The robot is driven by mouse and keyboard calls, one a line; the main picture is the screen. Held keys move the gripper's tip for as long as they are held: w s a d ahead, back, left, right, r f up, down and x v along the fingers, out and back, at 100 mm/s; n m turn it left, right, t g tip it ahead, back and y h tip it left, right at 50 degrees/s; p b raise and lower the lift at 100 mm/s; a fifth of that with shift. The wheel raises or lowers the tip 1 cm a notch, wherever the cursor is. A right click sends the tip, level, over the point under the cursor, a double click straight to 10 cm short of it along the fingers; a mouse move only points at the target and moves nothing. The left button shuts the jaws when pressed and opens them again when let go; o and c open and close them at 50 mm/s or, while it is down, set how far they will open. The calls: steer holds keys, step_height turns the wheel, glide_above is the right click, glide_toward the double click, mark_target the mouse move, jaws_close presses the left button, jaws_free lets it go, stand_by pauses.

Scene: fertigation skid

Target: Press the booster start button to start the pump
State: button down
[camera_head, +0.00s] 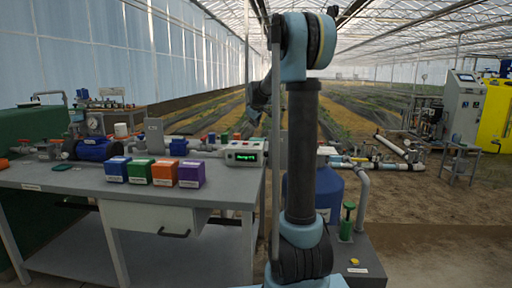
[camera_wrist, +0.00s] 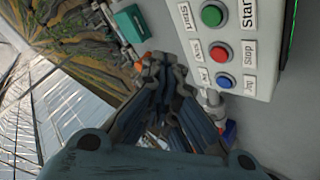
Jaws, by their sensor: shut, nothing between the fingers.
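A pale control box (camera_wrist: 262,78) fills the right side of the wrist view. It bears a green button (camera_wrist: 212,16) beside a "Start" label, a red button (camera_wrist: 221,53) by "Stop", and a blue button (camera_wrist: 223,80) by a smaller label that seems to read "Jog". My gripper (camera_wrist: 165,62) is shut and empty, its fingertips left of the red and blue buttons and apart from the green one in the picture. In the head view the box (camera_head: 243,153) with a green lit display stands at the bench's right end.
The grey bench (camera_head: 60,181) carries blue (camera_head: 117,170), green (camera_head: 139,171), orange (camera_head: 164,173) and purple (camera_head: 191,174) boxes left of the control box. A blue tank (camera_head: 325,190) stands right of the bench, partly behind my arm. Pipework (camera_head: 375,163) lies beyond; open floor is at right.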

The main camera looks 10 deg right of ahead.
steer(key=shift+f, duration=3.5)
steer(key=shift+f, duration=0.7)
steer(key=shift+r, duration=0.8)
steer(key=shift+r, duration=2.5)
